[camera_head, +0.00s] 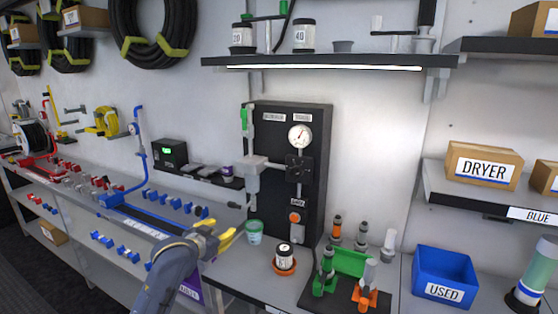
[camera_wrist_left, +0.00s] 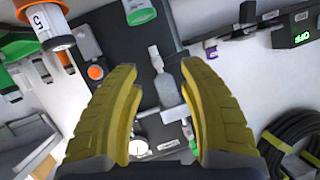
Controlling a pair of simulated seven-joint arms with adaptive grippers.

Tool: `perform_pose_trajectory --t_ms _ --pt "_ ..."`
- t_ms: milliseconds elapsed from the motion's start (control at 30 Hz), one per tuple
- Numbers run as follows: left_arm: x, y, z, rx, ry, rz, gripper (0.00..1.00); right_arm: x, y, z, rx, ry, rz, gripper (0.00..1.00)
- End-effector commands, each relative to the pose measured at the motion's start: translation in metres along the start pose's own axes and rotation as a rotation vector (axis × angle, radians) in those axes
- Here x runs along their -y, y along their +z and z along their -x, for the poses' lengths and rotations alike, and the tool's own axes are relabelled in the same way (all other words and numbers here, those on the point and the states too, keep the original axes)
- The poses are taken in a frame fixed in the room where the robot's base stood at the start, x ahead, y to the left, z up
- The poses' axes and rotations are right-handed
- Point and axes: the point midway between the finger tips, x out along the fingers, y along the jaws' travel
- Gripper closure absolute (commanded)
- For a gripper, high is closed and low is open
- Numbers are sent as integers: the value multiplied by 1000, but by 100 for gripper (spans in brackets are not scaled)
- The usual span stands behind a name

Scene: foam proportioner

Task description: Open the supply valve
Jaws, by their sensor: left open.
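A black panel (camera_head: 315,215) stands upright on the bench against the wall. It carries a grey block-shaped fitting (camera_head: 252,180) on its left side, a green handle (camera_head: 244,120) on a pipe at its upper left, a round gauge (camera_head: 300,136) and an orange part (camera_head: 295,217). I cannot tell which part is the supply valve; the labels are too small to read. My left gripper (camera_head: 224,232) is open and empty, in front of and below the panel's left side. In the left wrist view, grey fittings (camera_wrist_left: 166,88) show between its yellow fingers (camera_wrist_left: 163,68), apparently beyond them. My right gripper is not in view.
A green-white cup (camera_head: 255,232) and a labelled jar in an orange dish (camera_head: 285,268) stand before the panel. A stand with green and orange holders (camera_head: 345,280) and a blue USED bin (camera_head: 443,278) are to the right. A lit shelf (camera_head: 330,62) hangs above.

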Motion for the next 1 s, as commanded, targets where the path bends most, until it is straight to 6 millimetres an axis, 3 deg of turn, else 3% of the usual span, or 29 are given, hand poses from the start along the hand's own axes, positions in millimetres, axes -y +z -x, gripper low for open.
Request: perform_pose_trajectory --t_ms 33,200,367,500,800,1000 --pt "-10 28 7 33 -6 -13 58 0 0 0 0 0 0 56" --pt "-32 109 38 139 -45 -75 58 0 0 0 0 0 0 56" --pt "-51 177 77 242 -79 -133 58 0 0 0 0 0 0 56" --pt "-64 232 120 338 -110 -185 58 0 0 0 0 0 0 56" --pt "-84 325 230 556 -168 -300 58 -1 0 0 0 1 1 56" --pt "-88 354 286 659 -192 -356 58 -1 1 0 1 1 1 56"
